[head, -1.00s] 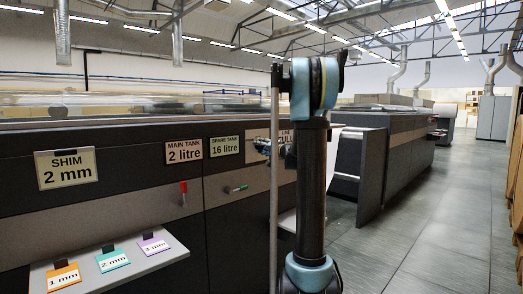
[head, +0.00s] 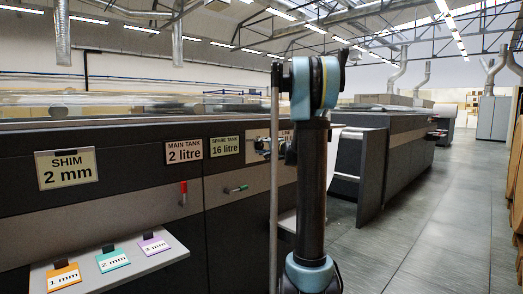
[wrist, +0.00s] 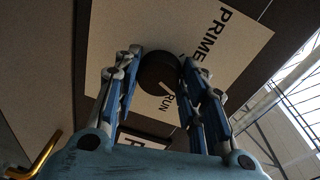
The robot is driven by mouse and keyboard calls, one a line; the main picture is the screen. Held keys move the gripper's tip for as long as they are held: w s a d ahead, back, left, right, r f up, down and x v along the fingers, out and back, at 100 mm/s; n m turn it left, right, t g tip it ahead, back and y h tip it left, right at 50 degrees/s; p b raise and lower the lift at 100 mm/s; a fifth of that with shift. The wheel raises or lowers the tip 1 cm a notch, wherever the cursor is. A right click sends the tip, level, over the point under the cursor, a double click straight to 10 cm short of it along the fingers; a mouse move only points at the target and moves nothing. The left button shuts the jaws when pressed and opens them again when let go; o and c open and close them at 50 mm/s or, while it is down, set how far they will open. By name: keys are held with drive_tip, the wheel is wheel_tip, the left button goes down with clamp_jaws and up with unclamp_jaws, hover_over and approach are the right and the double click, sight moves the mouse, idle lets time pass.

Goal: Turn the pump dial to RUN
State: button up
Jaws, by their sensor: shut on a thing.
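The pump dial (wrist: 158,74) is a dark round knob on a pale plate (wrist: 108,32) in the wrist view. The plate carries the words PRIME (wrist: 216,32) and RUN (wrist: 183,97). A small light mark shows on the dial's lower edge, roughly on the side of RUN; I cannot tell its exact setting. My gripper (wrist: 160,64) is shut on the dial, one blue-grey finger on each side. In the head view my gripper (head: 276,147) is at the machine front, partly hidden behind my arm, and the dial cannot be made out.
A shelf (head: 150,264) with several coloured shim tags juts out at the lower left. A brass handle (wrist: 38,158) shows in the wrist view. The right aisle is clear.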

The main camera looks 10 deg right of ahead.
drive_tip(key=m, duration=0.4)
drive_tip(key=m+g, duration=0.1)
drive_tip(key=m, duration=0.1)
drive_tip(key=shift+d, duration=0.25)
idle(0.3)
drive_tip(key=o, duration=1)
drive_tip(key=shift+w+f, duration=0.1)
drive_tip(key=shift+w, duration=0.05)
drive_tip(key=shift+o, duration=0.3)
drive_tip(key=shift+a, duration=0.1)
drive_tip(key=v, duration=1.2)
drive_tip(key=shift+w+f, duration=0.1)
